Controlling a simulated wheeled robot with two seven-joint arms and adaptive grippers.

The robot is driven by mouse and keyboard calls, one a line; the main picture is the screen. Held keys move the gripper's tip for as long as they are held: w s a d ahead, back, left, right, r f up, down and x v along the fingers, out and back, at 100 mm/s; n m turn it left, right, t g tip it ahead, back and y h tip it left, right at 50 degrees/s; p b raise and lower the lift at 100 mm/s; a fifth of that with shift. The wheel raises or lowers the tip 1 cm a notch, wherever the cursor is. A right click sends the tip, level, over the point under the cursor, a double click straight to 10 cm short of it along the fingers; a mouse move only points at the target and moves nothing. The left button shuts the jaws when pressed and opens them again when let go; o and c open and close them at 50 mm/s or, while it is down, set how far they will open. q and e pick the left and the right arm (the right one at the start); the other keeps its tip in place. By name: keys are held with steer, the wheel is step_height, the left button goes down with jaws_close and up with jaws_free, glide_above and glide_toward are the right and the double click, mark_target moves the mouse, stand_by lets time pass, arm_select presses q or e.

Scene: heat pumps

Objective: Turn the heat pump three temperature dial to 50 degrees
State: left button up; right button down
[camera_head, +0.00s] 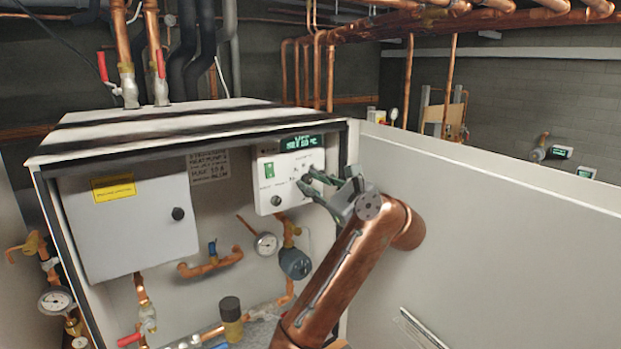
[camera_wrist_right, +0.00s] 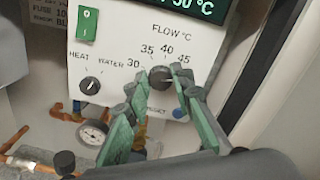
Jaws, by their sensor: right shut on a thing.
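The heat pump's control panel (camera_head: 266,172) is white, with a dark display (camera_head: 299,142) reading 50 °C at its end; the rest of that text is hard to read. The round black FLOW °C temperature dial (camera_wrist_right: 160,77) has printed marks 30, 35, 40 and 45 around it. A pale pointer mark on it seems to point right, past the 45. My right gripper (camera_head: 308,178) is at this dial, its green-padded fingers (camera_wrist_right: 160,86) shut on it from both sides. The fingers hide part of the dial in the head view. My left gripper is not in view.
A smaller HEAT/WATER knob (camera_wrist_right: 90,86) and a green switch (camera_wrist_right: 87,24) sit left of the dial. A pressure gauge (camera_head: 265,244) and copper pipes are below the panel. A grey box with a yellow label (camera_head: 114,191) is left. An open white door panel (camera_head: 480,200) stands right of my arm.

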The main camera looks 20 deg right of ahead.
steer(key=shift+f+m+p, duration=0.3)
steer(key=shift+f+m, duration=0.05)
steer(key=shift+m, duration=0.55)
steer(key=c, duration=2.1)
jaws_free()
steer(key=o, duration=0.4)
steer(key=shift+s+d+r, duration=0.1)
steer(key=shift+r, duration=0.15)
steer(key=v, duration=1.2)
